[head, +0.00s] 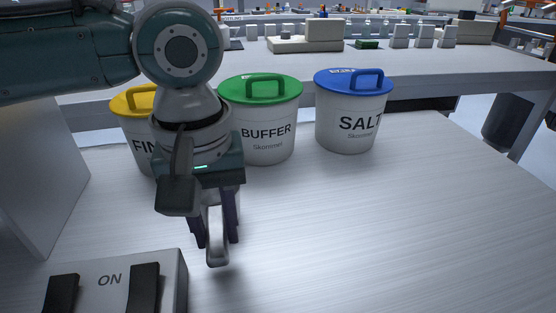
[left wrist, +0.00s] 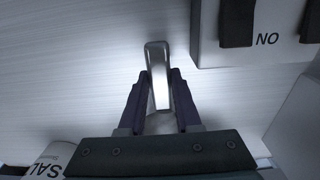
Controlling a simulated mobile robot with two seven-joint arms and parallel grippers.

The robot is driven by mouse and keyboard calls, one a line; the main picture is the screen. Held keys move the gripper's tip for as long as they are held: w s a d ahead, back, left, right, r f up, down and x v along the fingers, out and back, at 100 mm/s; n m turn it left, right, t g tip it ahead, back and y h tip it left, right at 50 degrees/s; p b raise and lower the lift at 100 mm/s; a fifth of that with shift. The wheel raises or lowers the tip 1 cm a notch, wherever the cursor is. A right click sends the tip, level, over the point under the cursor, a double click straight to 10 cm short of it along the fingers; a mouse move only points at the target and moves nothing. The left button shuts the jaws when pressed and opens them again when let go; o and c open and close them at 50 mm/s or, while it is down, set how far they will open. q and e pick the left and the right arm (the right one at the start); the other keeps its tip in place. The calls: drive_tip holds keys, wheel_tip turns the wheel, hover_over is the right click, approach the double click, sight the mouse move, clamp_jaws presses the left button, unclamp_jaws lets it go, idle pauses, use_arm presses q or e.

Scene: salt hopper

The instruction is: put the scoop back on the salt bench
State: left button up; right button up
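The scoop (head: 217,248) is a slim, pale metallic piece at the lower middle of the head view. My left gripper (head: 216,232) points down over the bench (head: 370,225) and is shut on the scoop. In the left wrist view the scoop (left wrist: 157,55) sits between the two dark fingers (left wrist: 160,82), which touch it on both sides; part of it is hidden by them. The scoop's low end is close to the bench top; I cannot tell whether it touches. The white salt tub (head: 350,125) with a blue lid stands at the back. My right gripper is not in view.
A buffer tub (head: 270,140) with a green lid and a yellow-lidded tub (head: 133,104), partly behind my arm, stand left of the salt tub. A switch box (head: 110,285) marked ON is at the front left. The bench's right side is clear.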

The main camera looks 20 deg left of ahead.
use_arm(q)
drive_tip(key=o, duration=0.4)
drive_tip(key=shift+o, duration=0.2)
wheel_tip(320, 180, up, 12)
drive_tip(key=p, duration=0.3)
drive_tip(key=shift+s+r, duration=0.15)
drive_tip(key=shift+d, duration=0.1)
